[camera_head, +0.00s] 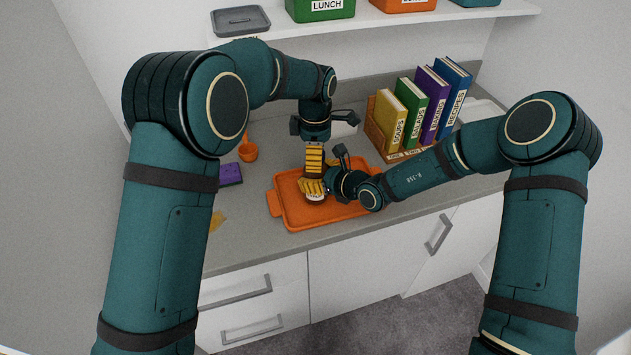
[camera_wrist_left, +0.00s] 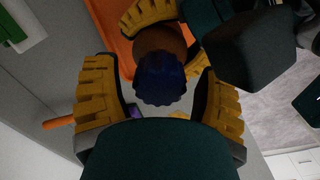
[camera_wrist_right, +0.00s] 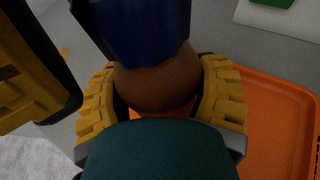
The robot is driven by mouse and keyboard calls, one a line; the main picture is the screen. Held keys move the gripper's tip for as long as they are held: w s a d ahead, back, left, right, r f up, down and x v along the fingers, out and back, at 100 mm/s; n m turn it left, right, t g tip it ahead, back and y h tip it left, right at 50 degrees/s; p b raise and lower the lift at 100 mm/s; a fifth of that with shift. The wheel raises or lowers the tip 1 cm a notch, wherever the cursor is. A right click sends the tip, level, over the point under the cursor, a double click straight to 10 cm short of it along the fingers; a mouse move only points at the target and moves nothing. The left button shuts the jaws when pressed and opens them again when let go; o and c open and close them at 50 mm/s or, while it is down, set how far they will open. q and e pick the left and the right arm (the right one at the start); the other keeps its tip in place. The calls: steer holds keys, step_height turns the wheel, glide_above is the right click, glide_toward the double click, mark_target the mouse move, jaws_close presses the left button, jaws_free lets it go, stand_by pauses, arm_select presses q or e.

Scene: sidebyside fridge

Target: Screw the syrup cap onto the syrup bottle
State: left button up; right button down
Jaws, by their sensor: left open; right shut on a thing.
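The brown syrup bottle (camera_wrist_right: 158,88) stands upright over the orange tray, its pale label (camera_head: 315,197) showing low in the head view. My right gripper (camera_head: 316,186) is shut around the bottle's body from the right. The ribbed dark blue syrup cap (camera_wrist_left: 160,80) sits at the top of the bottle; it also shows above the brown shoulder in the right wrist view (camera_wrist_right: 145,30). Whether it is threaded on is hidden. My left gripper (camera_head: 314,160) points down from above, open, its yellow fingers on either side of the cap with gaps between.
The orange tray (camera_head: 284,210) lies on the grey counter (camera_head: 250,240). An orange scoop (camera_head: 248,152) and a purple sponge (camera_head: 230,174) lie to its left. Books (camera_head: 412,108) in a wooden holder stand behind right. A shelf with lunch boxes (camera_head: 318,8) is above.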

arm_select(q)
jaws_close()
